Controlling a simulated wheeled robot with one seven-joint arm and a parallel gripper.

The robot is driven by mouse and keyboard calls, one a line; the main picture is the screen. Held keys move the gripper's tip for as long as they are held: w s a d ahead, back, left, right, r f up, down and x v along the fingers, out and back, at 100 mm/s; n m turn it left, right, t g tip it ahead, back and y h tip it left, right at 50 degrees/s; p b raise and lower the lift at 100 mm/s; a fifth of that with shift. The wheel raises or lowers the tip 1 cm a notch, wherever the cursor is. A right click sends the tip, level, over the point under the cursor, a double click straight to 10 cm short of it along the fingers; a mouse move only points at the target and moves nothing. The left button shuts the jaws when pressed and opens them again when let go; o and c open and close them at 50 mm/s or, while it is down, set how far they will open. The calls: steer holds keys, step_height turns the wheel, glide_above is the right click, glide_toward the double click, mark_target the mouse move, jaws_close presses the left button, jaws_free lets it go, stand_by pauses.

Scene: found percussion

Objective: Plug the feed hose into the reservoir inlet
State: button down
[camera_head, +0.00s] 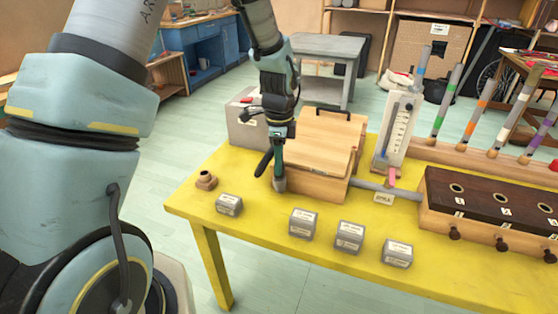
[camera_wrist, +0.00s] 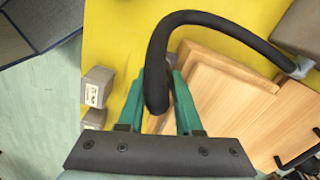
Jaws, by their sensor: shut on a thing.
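My gripper (camera_head: 277,160) is lowered at the left side of a wooden box (camera_head: 312,188). In the wrist view my gripper (camera_wrist: 158,84) is shut on a thick black hose (camera_wrist: 205,19), near its end. The hose arcs from a small fitting (camera_wrist: 300,68) on a grey case up and over to my fingers. Part of the hose (camera_head: 263,163) shows beside my gripper in the head view. I cannot make out the reservoir inlet, nor whether the hose touches the wooden box.
The yellow table (camera_head: 225,176) carries a brown fitting (camera_head: 206,180), several small grey labelled blocks (camera_head: 303,223), the grey case (camera_head: 246,128), a white gauge stand (camera_head: 392,140) and a dark-topped wooden chest (camera_head: 480,195). A grey pipe (camera_head: 372,187) runs to the chest.

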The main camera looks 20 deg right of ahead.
steer(key=shift+f, duration=0.35)
steer(key=c, duration=0.5)
jaws_free()
step_height(320, 180, up, 11)
steer(key=shift+f+b, duration=0.1)
steer(key=shift+b, duration=1.05)
steer(key=s+a+n, duration=0.2)
steer(key=a+n, duration=0.9)
steer(key=a, duration=0.4)
steer(key=s+a+f+n+t, duration=0.1)
steer(key=s+a+n, duration=0.1)
steer(key=a+n, duration=0.9)
steer(key=a, duration=0.4)
steer(key=shift+f+n+t, duration=0.25)
steer(key=shift+n+t, duration=0.05)
